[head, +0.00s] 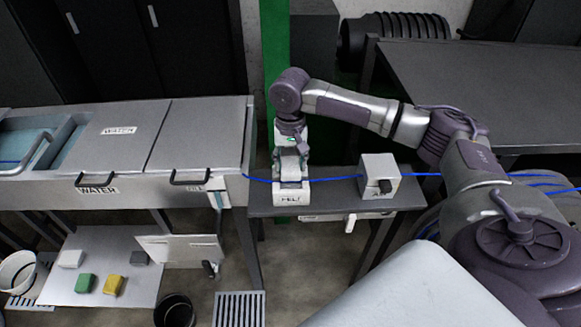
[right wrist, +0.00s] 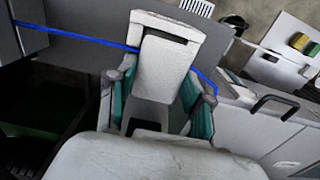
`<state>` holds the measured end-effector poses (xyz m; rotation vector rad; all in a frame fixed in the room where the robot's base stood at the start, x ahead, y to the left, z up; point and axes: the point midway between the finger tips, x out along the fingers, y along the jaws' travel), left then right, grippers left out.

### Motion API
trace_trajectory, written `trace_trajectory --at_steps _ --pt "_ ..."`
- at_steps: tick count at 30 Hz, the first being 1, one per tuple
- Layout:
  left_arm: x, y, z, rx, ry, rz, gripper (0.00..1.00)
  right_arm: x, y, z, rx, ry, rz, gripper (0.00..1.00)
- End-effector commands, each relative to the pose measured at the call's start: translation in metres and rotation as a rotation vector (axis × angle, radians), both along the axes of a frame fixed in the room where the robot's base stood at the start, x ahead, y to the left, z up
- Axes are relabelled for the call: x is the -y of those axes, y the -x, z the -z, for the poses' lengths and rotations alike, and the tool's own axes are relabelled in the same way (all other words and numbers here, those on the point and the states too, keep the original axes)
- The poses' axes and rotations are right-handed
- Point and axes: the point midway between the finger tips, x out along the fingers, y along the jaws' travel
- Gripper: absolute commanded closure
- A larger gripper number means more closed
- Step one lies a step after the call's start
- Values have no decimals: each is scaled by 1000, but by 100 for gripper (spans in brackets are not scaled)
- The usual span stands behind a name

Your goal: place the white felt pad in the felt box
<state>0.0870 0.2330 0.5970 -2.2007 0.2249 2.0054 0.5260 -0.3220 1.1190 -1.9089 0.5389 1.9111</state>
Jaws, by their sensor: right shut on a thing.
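The felt box (head: 290,198) is a small white box labelled FELT on the narrow grey table. In the right wrist view, the felt box (right wrist: 190,25) shows a dark slot in its top. My right gripper (head: 290,172) points down right over the box. In the right wrist view, the right gripper (right wrist: 162,90) has its green-lined fingers on either side of the white felt pad (right wrist: 162,72). The pad's far end is at the box; how deep it sits inside I cannot tell. My left gripper is not in view.
A blue cable (head: 335,178) runs from the water tank (head: 110,140) past the felt box to a white box with a dark knob (head: 379,174). A white board (head: 100,265) on the floor holds several small coloured blocks. Table space between the two boxes is clear except for the cable.

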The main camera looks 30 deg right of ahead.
Motion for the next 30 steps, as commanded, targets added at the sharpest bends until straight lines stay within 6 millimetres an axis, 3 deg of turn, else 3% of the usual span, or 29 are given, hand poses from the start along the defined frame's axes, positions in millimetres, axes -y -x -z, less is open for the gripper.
trace_trajectory --at_steps 12,23,24,28,30 --pt "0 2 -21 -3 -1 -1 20 3 -4 41 0 2 0 67" --pt "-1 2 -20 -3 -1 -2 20 3 -4 47 -1 1 0 67" --pt "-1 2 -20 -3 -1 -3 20 3 -4 46 0 0 0 44" --pt "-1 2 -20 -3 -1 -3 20 3 -4 46 -1 1 0 24" --pt "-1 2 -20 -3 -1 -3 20 3 -4 46 -1 1 0 24"
